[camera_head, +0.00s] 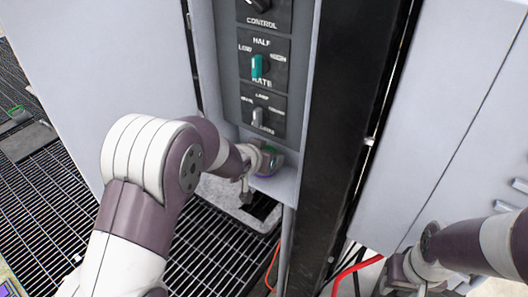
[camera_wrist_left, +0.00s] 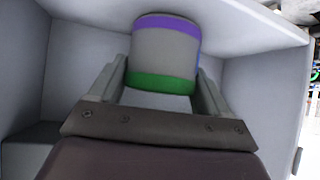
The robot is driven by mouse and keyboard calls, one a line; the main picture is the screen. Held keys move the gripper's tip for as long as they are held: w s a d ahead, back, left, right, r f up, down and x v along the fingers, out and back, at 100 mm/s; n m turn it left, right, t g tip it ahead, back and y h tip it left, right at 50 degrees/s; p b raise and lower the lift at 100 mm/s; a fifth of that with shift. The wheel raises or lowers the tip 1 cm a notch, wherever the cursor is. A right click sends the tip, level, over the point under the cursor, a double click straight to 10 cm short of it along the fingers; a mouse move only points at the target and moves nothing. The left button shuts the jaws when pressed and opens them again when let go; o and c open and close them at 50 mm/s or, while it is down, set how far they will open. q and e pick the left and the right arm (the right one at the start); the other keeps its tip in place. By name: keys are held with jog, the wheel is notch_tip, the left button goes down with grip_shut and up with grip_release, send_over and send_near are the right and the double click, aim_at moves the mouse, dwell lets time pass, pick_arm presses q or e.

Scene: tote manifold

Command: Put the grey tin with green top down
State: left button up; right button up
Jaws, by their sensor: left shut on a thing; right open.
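The grey tin (camera_wrist_left: 165,58) has a green band at one end and a purple band at the other. It sits between the two fingers of my left gripper (camera_wrist_left: 163,80), which is shut on it. In the left wrist view the green end is toward the gripper's palm. In the head view my left gripper (camera_head: 258,160) is at a small recess below the control panel, and only a bit of the tin (camera_head: 271,163) shows, mostly hidden. Whether the tin touches a surface there I cannot tell. My right gripper (camera_head: 403,277) is open at the bottom right, partly cut off.
A control panel (camera_head: 265,55) with several knobs is just above my left gripper. A dark upright post (camera_head: 340,130) stands to its right. Grated flooring (camera_head: 45,205) lies below left, with a small green-marked thing (camera_head: 17,113) on it. Red cable (camera_head: 352,268) hangs near my right gripper.

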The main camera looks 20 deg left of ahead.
pick_arm(q)
jog(key=shift+w+f, duration=0.1)
jog(key=shift+w, duration=0.1)
jog(key=shift+s+a+f, duration=0.1)
jog(key=shift+f, duration=0.05)
jog(key=o, duration=1.2)
jog(key=shift+s, duration=0.1)
jog(key=shift+c, duration=0.2)
jog(key=shift+r, duration=0.4)
jog(key=p+v, duration=0.1)
jog(key=v, duration=1.1)
jog(key=s+f+g, duration=0.4)
jog(key=s+f, duration=0.1)
jog(key=s, duration=0.3)
jog(key=s+f+n+g+y, duration=0.1)
jog(key=s+f+g, duration=0.3)
jog(key=s, duration=0.5)
jog(key=shift+a+f+n+g+y, duration=0.3)
jog(key=shift+f+g, duration=0.1)
jog(key=shift+f, duration=0.15)
